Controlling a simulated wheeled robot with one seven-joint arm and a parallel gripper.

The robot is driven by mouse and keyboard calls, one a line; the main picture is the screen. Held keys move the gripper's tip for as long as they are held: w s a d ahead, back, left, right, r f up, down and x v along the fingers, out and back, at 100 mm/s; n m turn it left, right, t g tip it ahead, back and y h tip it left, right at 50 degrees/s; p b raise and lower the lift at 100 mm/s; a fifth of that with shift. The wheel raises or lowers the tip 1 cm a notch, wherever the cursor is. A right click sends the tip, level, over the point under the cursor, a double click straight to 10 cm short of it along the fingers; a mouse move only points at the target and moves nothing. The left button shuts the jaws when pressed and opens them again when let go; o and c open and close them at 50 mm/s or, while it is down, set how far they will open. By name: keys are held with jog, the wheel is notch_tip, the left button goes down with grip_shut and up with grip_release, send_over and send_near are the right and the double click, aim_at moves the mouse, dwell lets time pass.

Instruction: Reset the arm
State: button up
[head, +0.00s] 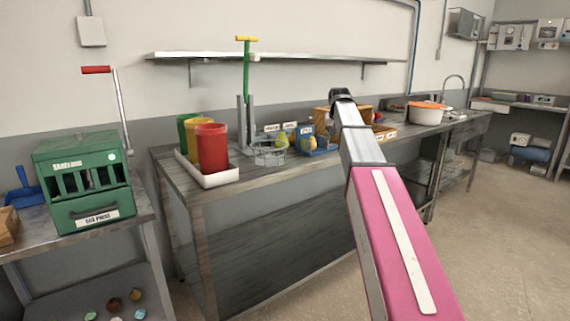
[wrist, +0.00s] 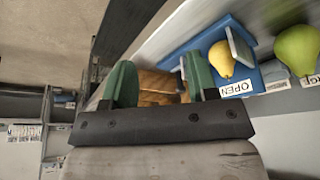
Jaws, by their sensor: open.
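My arm reaches out over the counter in the head view, with its pink link in front and its dark end (head: 343,96) near the back of the counter. In the wrist view my gripper (wrist: 158,84) has its two green fingers apart, with nothing held between them. A wooden box (wrist: 160,86) shows beyond the gap between the fingers. A yellow pear (wrist: 221,60) sits on a blue holder (wrist: 268,72) with an "OPEN" label, to the right of the fingers. A green pear (wrist: 298,50) is further right. In the head view the fingers are hidden.
A green press (head: 85,180) stands on a separate table at left. The floor at right is clear.

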jog(key=s+a+f+g, duration=0.1)
jog(key=s+f, duration=0.6)
jog(key=f, duration=0.5)
jog(key=s+f+n+g, duration=0.1)
jog(key=s+f, duration=0.7)
jog(key=f, duration=0.4)
jog(key=s+a+f+g, duration=0.1)
jog(key=s+f, duration=0.6)
jog(key=f, duration=0.5)
jog(key=s+f+g, duration=0.1)
jog(key=s+f, duration=0.7)
jog(key=s, duration=0.3)
jog(key=shift+s+f+n+y, duration=0.3)
jog(key=shift+s+f, duration=0.1)
jog(key=shift+a, duration=0.1)
